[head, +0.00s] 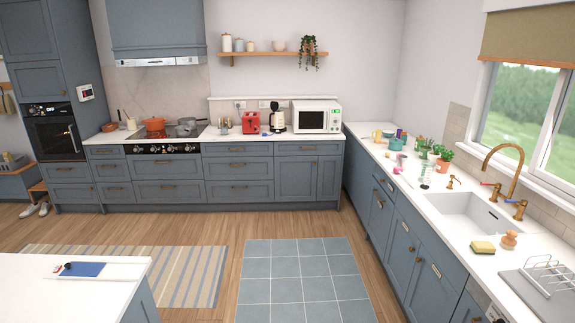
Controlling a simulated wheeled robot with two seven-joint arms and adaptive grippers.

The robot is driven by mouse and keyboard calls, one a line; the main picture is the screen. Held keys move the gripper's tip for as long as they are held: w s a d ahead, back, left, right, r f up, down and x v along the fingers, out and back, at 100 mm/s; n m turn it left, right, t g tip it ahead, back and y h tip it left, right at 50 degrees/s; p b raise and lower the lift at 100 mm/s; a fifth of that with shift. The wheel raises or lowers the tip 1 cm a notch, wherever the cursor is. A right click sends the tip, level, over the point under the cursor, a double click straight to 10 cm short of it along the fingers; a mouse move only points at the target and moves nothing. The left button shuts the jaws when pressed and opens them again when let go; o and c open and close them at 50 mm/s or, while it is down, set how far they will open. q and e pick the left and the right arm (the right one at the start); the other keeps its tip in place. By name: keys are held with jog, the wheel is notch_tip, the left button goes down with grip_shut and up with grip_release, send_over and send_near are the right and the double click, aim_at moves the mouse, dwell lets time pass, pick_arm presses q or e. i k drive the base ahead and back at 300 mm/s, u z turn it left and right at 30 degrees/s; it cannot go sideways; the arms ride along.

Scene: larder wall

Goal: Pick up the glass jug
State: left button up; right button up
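A clear, greenish glass-like vessel (426,172) stands on the right-hand white counter, to the left of the sink. It may be the glass jug, but it is too small here to tell its shape or handle. Neither of my grippers is in view, and nothing is seen held.
The white right-hand counter (408,188) holds a sink (468,216) with a brass tap (512,165), a terracotta-potted plant (443,161), a yellow sponge (482,247) and a dish rack (548,275). A white worktop (90,300) stands front left. The blue tiled floor mat (300,280) is clear.

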aim_at(224, 128)
jog(key=z, duration=0.25)
jog(key=i, duration=1.95)
jog(key=z, duration=0.2)
jog(key=i, duration=2)
jog(key=u, duration=0.35)
jog(key=i, duration=1.9)
jog(key=u, duration=1.05)
jog(key=i, duration=2.1)
jog(key=u, duration=0.45)
